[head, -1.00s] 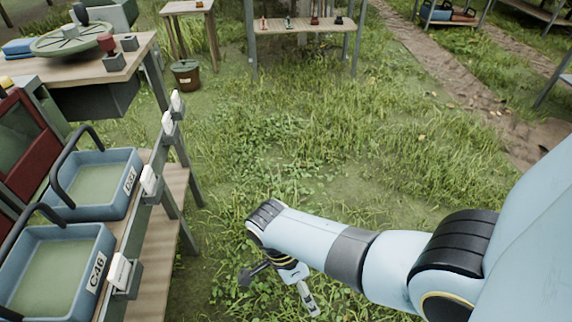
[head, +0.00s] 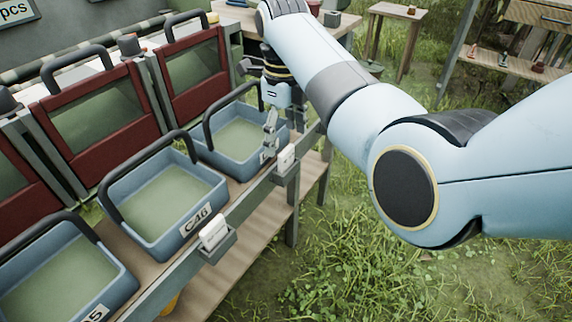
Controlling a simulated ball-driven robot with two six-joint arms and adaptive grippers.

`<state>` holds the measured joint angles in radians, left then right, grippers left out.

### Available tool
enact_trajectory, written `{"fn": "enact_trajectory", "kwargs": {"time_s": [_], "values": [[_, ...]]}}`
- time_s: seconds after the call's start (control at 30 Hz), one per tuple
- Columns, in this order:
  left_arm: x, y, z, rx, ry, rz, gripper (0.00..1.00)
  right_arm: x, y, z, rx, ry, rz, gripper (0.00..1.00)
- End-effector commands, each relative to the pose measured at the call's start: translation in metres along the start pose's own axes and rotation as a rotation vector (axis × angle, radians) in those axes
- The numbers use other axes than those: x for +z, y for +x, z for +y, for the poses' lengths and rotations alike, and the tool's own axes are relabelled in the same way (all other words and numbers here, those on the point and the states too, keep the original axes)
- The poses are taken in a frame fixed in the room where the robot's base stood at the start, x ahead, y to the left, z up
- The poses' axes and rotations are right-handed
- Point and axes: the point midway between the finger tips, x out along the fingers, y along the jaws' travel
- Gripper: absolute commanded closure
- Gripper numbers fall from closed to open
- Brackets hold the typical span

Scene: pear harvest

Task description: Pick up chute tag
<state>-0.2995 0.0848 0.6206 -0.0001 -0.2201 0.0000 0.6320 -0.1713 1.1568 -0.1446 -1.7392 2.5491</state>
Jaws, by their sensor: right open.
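White chute tags stand in small grey holders along the front rail of the bin bench. One tag (head: 286,159) is at the far bin's front corner, and another tag (head: 213,233) is nearer, in front of the bin marked C46. My right gripper (head: 270,135) is open and empty, pointing down over the front edge of the far bin. It is just left of and above the far tag, apparently apart from it. My left gripper is not in view.
Blue bins with black handles, including the C46 bin (head: 160,206) and the far bin (head: 238,138), line the bench. Red-framed chute gates (head: 95,125) stand behind them. Grass (head: 350,270) lies open to the right.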

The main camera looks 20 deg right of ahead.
Motion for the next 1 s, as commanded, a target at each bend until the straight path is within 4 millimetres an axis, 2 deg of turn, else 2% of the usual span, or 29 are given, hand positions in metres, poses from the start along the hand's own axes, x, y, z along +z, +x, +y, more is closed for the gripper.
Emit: {"fn": "enact_trajectory", "kwargs": {"time_s": [0.17, 0.4, 0.63, 1.0], "values": [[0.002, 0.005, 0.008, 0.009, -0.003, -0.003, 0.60, -0.003, 0.016, -0.001, 0.000, 0.000, 0.002, 0.25], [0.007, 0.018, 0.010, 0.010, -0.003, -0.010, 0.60, -0.005, 0.053, -0.002, 0.001, 0.000, 0.003, 0.25], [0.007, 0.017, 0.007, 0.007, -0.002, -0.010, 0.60, -0.005, 0.053, -0.002, -0.001, 0.000, 0.001, 0.25], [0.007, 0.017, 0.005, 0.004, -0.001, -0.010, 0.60, -0.005, 0.053, -0.002, 0.000, 0.000, 0.001, 0.72]]}}
